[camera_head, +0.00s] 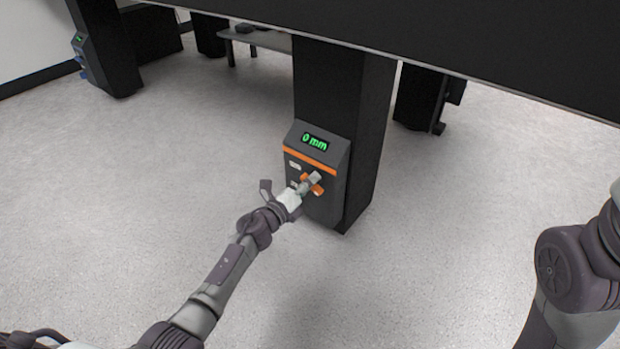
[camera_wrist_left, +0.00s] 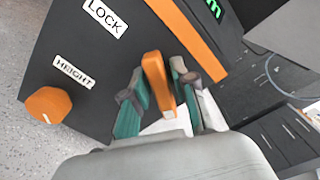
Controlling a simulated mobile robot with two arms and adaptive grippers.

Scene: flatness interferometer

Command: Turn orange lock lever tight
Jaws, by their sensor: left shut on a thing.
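The orange lock lever (camera_wrist_left: 155,80) sticks out of a dark control box (camera_head: 330,205) on a black table leg. In the left wrist view it stands between the two fingers of my left gripper (camera_wrist_left: 165,100), below the LOCK label (camera_wrist_left: 106,16). My left gripper (camera_head: 310,184) is shut on the lever; in the head view it covers part of the orange lever (camera_head: 317,189). My right arm shows at the right edge of the head view, but its gripper is out of view.
An orange height knob (camera_wrist_left: 48,104) sits beside the HEIGHT label (camera_wrist_left: 73,71). The green display (camera_head: 314,141) reads 0 mm. The dark tabletop (camera_head: 450,35) overhangs the box. The floor (camera_head: 130,190) around is clear.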

